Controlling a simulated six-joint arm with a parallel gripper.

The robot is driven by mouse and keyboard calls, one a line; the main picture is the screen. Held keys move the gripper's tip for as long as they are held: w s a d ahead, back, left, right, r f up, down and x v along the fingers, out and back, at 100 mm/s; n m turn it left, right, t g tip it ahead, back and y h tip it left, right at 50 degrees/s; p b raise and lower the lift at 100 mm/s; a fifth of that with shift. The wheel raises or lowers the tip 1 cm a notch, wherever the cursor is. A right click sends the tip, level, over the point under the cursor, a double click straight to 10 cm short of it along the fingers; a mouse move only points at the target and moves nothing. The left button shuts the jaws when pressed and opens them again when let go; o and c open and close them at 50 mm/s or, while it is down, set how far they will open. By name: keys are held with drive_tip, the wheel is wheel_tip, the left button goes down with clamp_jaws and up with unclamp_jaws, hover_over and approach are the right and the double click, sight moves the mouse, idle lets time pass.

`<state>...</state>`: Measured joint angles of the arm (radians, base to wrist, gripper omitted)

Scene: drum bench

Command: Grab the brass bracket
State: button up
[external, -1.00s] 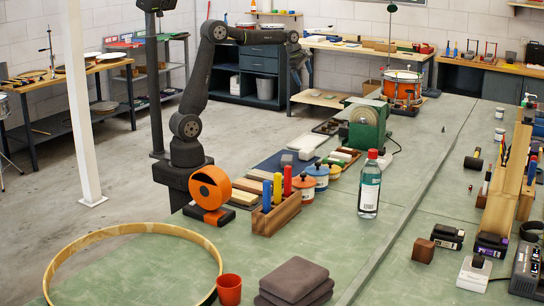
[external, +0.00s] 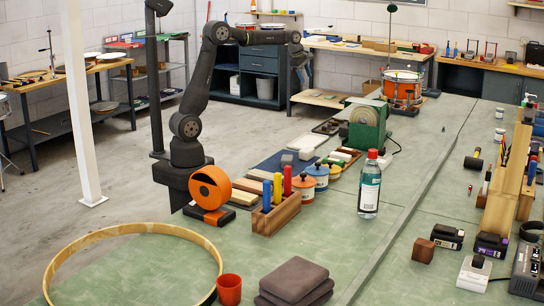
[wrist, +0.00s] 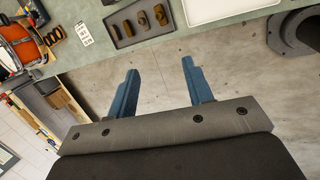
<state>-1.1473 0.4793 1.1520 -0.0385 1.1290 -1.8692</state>
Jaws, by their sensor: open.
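My gripper (wrist: 158,75) is open and empty in the wrist view, its two blue fingers apart above bare floor beside the bench edge. In the external view it hangs at the end of my raised arm (external: 299,58), small and dark against the background. A dark tray (wrist: 133,37) with several brownish metal pieces lies on the bench at the top of the wrist view, beyond the fingertips. One of these may be the brass bracket, but I cannot tell which. The tray shows small and partly hidden behind the grinder in the external view.
A green grinder (external: 367,122) stands near the tray. Sharpening stones, lidded jars, a clear bottle (external: 370,187) and a wooden block with coloured handles (external: 276,216) stand on the bench. An orange drum (external: 402,88) is at its far end.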

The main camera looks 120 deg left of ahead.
drive_tip(key=w+a+f+m+g+h, duration=0.1)
drive_tip(key=w+a+f+m, duration=0.4)
drive_tip(key=m, duration=0.3)
drive_tip(key=m+g+h, duration=0.1)
drive_tip(key=m, duration=0.5)
hover_over(324, 129)
wheel_tip(324, 129, down, 6)
drive_tip(key=r, duration=0.1)
drive_tip(key=f, duration=1.2)
drive_tip(key=shift+s+a+f, duration=0.15)
drive_tip(key=shift+a+f, duration=0.1)
drive_tip(key=shift+a, duration=0.1)
drive_tip(key=shift+s+f, duration=0.15)
drive_tip(key=shift+f, duration=2.55)
clamp_jaws()
